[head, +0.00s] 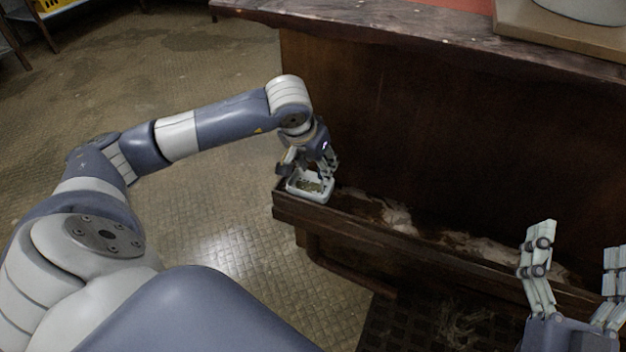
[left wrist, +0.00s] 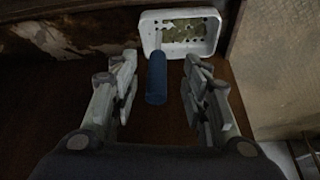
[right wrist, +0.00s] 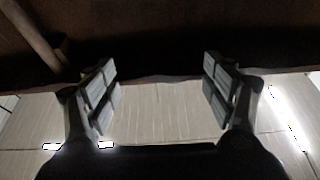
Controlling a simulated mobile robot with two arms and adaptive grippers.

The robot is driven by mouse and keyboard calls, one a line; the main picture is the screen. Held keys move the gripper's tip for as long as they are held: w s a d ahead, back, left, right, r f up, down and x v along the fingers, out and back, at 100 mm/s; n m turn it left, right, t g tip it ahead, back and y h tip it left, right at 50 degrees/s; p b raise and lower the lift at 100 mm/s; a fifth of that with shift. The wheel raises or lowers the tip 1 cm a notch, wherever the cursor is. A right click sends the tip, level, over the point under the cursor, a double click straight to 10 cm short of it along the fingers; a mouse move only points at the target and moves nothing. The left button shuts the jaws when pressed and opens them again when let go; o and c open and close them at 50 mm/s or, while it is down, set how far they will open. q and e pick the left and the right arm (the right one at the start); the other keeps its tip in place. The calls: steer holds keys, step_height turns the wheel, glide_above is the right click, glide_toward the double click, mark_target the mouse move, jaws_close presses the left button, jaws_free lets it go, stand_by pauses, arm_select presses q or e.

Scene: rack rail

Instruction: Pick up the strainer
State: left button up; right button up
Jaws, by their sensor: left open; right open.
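The strainer (head: 313,198) is a small white basket with something greenish inside, at the left end of the dark wooden rail. In the left wrist view, its white basket (left wrist: 181,51) is past my fingertips, and its blue handle (left wrist: 156,86) lies between my fingers with gaps on both sides. My left gripper (head: 308,168) is open just over the strainer, and it partly hides the handle in the head view. My right gripper (head: 580,238) is open and empty at the lower right, far from the strainer.
The wooden rail (head: 440,258) runs along the dark counter front (head: 420,130) and holds pale crumpled material (head: 395,218). A dark grid mat (head: 400,325) lies on the floor below. The counter top (head: 400,42) overhangs above. Tiled floor (head: 200,90) is open at the left.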

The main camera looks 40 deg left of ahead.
arm_select(q)
steer(key=b+x, duration=0.1)
steer(key=x, duration=0.3)
steer(key=shift+w+d+f, duration=0.15)
steer(key=shift+w, duration=0.05)
arm_select(e)
steer(key=s+r+t+y, duration=0.1)
steer(key=s+r+t, duration=0.3)
steer(key=r, duration=0.1)
steer(key=shift+r, duration=0.4)
steer(key=shift+d, duration=0.1)
arm_select(q)
jaws_close()
